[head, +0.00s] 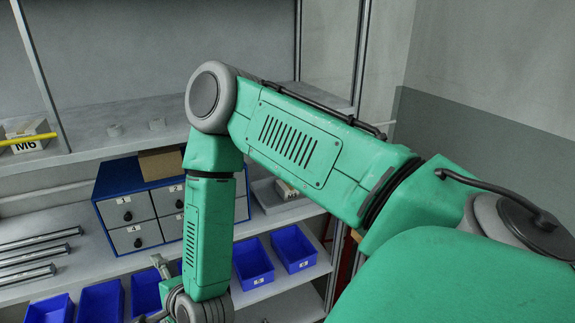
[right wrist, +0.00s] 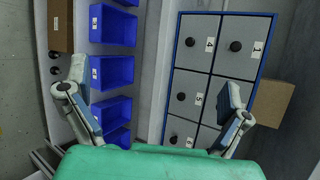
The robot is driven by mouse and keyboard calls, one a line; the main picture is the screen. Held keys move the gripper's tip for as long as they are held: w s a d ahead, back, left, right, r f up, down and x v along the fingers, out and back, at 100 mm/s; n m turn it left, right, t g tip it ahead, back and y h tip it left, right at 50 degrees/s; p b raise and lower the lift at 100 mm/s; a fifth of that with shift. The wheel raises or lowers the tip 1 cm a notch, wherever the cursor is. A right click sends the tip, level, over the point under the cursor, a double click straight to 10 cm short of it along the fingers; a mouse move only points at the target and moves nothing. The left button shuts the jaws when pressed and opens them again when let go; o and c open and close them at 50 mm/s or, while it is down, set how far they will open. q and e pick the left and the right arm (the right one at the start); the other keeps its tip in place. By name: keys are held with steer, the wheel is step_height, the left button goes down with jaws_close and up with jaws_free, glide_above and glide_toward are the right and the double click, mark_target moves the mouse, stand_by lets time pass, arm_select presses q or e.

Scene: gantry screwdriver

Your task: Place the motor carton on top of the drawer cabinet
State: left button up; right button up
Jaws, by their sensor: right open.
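The blue drawer cabinet (head: 128,210) with grey numbered drawers stands on the shelf; part of its front is hidden behind my right arm. A plain brown carton (head: 160,162), apparently the motor carton, rests on top of the cabinet. In the right wrist view, which is turned sideways, the cabinet (right wrist: 212,75) fills the right half and the carton (right wrist: 262,102) sits against its top side. My right gripper (right wrist: 155,82) is open and empty, in front of the cabinet and bins. It shows partly in the head view (head: 158,290), low before the cabinet. My left gripper is out of view.
Blue bins (head: 253,263) line the shelf front below the cabinet. Metal rods (head: 40,252) lie at left. A labelled box (head: 30,135) and yellow tool are on the upper shelf. Another brown box (right wrist: 60,25) shows beyond the bins in the wrist view.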

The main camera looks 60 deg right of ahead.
steer(key=s+f+n+g+y, duration=0.2)
steer(key=s+f+n+g, duration=0.2)
steer(key=s+f+n, duration=0.55)
steer(key=s+d+n+g, duration=0.2)
steer(key=s+n+g, duration=0.2)
steer(key=s+n, duration=0.3)
steer(key=s+d+f+n+g+h, duration=0.1)
steer(key=s+d+n+g, duration=0.2)
steer(key=s+n, duration=0.4)
steer(key=s, duration=0.7)
steer(key=shift+s+g, duration=0.15)
steer(key=shift+g, duration=0.25)
steer(key=shift+f, duration=0.1)
